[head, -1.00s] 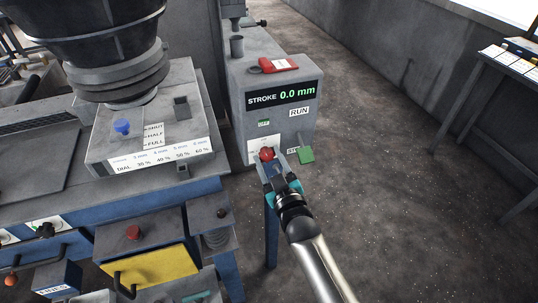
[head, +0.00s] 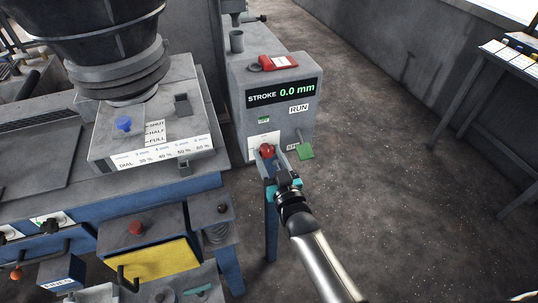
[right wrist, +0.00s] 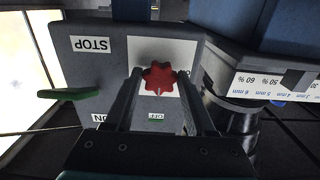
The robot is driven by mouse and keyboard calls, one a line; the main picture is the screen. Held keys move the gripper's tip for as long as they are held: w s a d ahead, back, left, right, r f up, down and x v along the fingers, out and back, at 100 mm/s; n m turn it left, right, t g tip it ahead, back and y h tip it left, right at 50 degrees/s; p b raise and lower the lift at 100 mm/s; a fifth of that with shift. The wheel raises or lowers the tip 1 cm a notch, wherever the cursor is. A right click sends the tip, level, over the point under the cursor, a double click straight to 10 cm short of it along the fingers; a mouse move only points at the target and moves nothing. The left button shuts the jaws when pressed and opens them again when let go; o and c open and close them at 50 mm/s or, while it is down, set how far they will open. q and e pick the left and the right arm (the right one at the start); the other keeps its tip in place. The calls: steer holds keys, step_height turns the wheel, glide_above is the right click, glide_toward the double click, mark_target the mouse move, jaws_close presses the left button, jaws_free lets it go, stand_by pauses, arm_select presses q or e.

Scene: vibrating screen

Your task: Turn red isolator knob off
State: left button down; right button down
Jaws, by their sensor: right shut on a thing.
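The red isolator knob (head: 267,150), lobed, sits on a white plate low on the front of the grey stroke control box (head: 240,100). My right gripper (head: 272,158) reaches it from below right, its fingers shut on the knob. In the right wrist view the red knob (right wrist: 159,78) shows between the two fingertips (right wrist: 159,82). A small green OFF label (head: 264,120) is above the knob. My left gripper is not in view.
A green paddle (head: 306,152) sticks out right of the knob near the STOP label. A red padlock-like tag (head: 279,63) lies on top of the box. The blue-framed machine (head: 60,215) stands left; open floor (head: 400,200) lies right.

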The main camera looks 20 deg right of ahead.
steer(key=shift+c, duration=1.4)
jaws_free()
steer(key=s+p, duration=0.1)
steer(key=s, duration=1.4)
steer(key=shift+d, duration=0.25)
steer(key=shift+s, duration=0.1)
